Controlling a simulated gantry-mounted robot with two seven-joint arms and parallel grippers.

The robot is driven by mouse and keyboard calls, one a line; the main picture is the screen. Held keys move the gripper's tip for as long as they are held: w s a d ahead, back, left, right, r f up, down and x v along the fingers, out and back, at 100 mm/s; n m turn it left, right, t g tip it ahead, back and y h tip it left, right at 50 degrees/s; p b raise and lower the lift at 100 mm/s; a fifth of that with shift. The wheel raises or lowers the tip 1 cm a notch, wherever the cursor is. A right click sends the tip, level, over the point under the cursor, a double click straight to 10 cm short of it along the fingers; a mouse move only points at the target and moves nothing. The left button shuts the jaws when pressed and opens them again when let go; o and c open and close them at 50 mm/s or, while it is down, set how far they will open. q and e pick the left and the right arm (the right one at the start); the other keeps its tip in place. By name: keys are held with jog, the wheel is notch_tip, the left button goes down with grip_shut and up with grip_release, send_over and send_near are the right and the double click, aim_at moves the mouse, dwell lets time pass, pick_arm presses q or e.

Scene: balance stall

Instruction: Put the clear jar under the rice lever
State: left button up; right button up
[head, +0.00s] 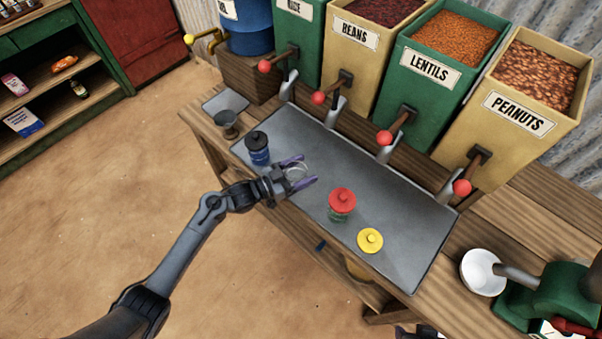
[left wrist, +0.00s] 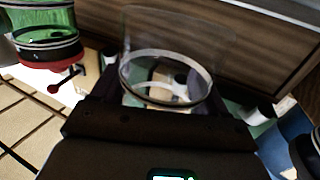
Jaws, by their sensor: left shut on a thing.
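The clear jar (head: 298,170) is between the fingers of my left gripper (head: 300,173), which is shut on it. The jar is over the grey metal tray (head: 304,136), right of the black-lidded blue jar; I cannot tell whether it touches the tray. In the left wrist view the clear jar (left wrist: 178,42) shows its pale rim between the fingers. The rice lever (head: 264,66), with a red ball, sticks out from the green rice bin (head: 305,32), up and left of my gripper. A metal spout (head: 289,86) is below it. My right gripper is not in view.
The blue jar (head: 258,150) stands close to my left gripper. A red-lidded jar (head: 341,205) and a yellow-lidded jar (head: 370,240) stand to the right. A metal cup (head: 226,124) is at the left. The tray is clear below the rice and beans spouts.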

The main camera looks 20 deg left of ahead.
aim_at(301, 165)
pick_arm(q)
notch_tip(301, 165, up, 7)
jog(key=shift+f+p, duration=0.1)
jog(key=shift+p, duration=0.45)
jog(key=shift+s, duration=0.2)
jog(key=s+d+f, duration=0.4)
jog(key=a+r+n+t+y, duration=0.45)
jog(key=a+n+y, duration=0.45)
jog(key=y, duration=0.3)
jog(key=s+r+p, duration=0.4)
jog(key=r+p, duration=0.9)
jog(key=p, duration=0.2)
jog(key=s+r+p, duration=0.5)
jog(key=r+p, duration=0.8)
jog(key=p, duration=0.2)
jog(key=shift+m, duration=0.3)
jog(key=shift+d+r, duration=0.1)
